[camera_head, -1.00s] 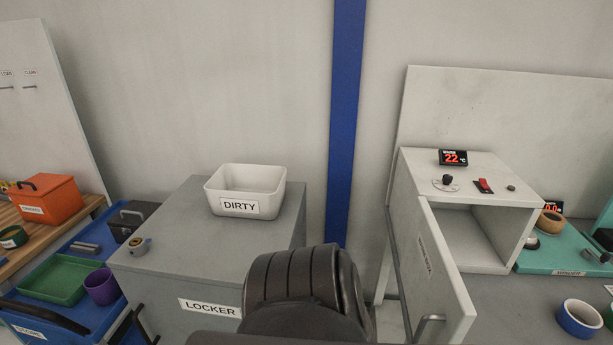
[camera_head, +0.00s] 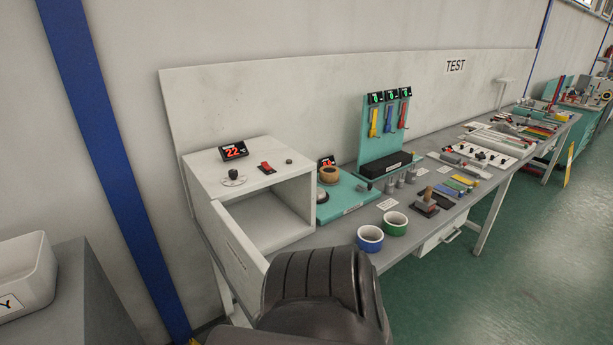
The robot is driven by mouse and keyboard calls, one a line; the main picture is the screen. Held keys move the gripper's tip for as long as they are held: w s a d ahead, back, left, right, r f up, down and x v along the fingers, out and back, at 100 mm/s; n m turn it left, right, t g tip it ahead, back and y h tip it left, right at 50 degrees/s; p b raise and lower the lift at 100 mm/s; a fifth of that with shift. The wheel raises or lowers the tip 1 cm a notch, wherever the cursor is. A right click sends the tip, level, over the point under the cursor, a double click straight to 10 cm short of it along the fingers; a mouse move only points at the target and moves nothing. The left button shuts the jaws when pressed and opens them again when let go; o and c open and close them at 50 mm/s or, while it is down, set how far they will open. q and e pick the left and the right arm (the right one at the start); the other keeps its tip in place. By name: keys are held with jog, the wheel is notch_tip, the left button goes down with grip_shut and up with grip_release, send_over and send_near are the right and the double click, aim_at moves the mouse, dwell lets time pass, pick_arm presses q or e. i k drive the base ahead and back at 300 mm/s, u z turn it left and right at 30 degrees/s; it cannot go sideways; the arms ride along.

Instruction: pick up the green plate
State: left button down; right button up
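I cannot pick out a green plate for certain in the head view. Several small flat pieces in yellow, blue and other colours (camera_head: 457,185) lie on the long grey bench, too small to tell which is green. A teal board (camera_head: 350,205) beside the white box carries a tan roll (camera_head: 329,175) and a round grey part. Neither gripper shows; only a dark rounded part of my own body fills the bottom middle and hides some of the bench front.
An open-fronted white box (camera_head: 250,190) has its door (camera_head: 238,250) swung open towards me. A white bin (camera_head: 27,277) stands at far left. Green floor (camera_head: 500,280) is clear at right.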

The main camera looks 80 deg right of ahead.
aim_at(458, 186)
jog(key=z, duration=2.05)
jog(key=i, duration=0.5)
jog(key=z, duration=1.85)
jog(key=k, duration=1)
jog(key=z, duration=0.85)
jog(key=i, duration=0.6)
